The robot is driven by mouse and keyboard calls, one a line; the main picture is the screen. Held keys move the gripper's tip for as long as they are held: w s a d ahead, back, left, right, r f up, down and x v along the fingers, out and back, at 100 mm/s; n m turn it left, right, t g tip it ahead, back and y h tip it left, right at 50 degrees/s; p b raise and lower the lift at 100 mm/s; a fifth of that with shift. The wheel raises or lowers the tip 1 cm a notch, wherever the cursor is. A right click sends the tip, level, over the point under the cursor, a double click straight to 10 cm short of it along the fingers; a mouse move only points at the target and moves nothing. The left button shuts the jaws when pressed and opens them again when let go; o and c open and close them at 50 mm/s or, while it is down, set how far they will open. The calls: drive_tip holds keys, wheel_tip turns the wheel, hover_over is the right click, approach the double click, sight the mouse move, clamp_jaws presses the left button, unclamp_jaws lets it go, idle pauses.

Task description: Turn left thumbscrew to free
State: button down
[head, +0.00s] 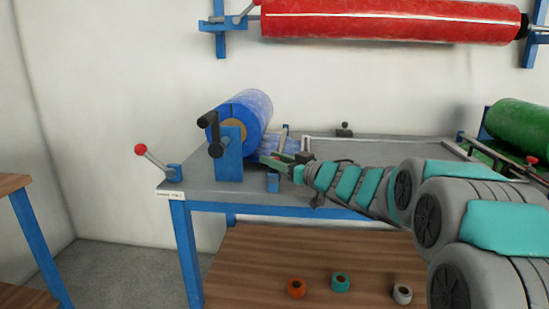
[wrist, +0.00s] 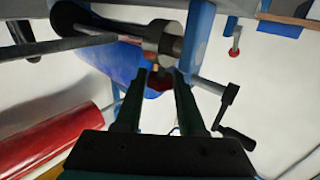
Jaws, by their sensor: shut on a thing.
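A small dark red thumbscrew (wrist: 159,82) with a brass-coloured stem shows between my fingertips in the wrist view, just beside a grey collar (wrist: 163,38) on a metal shaft. My gripper (wrist: 164,84) is shut on the thumbscrew, one finger on each side of it. In the head view my gripper (head: 284,161) is beside the lower right of the blue film roll (head: 252,106), over the bench. The thumbscrew is too small or hidden to make out in the head view. The blue roll also shows behind the collar in the wrist view (wrist: 127,64).
A blue post (head: 229,158) with a black crank (head: 212,130) stands left of the roll. A red-knobbed lever (head: 142,150) is on the bench's left edge. A red roll (head: 390,20) hangs on the wall. Several tape rolls (head: 341,282) lie on the lower wooden shelf.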

idle(0.5)
drive_tip(key=c, duration=0.5)
unclamp_jaws()
drive_tip(key=v, duration=0.7)
drive_tip(key=shift+s+d, duration=0.25)
drive_tip(key=shift+d, duration=0.05)
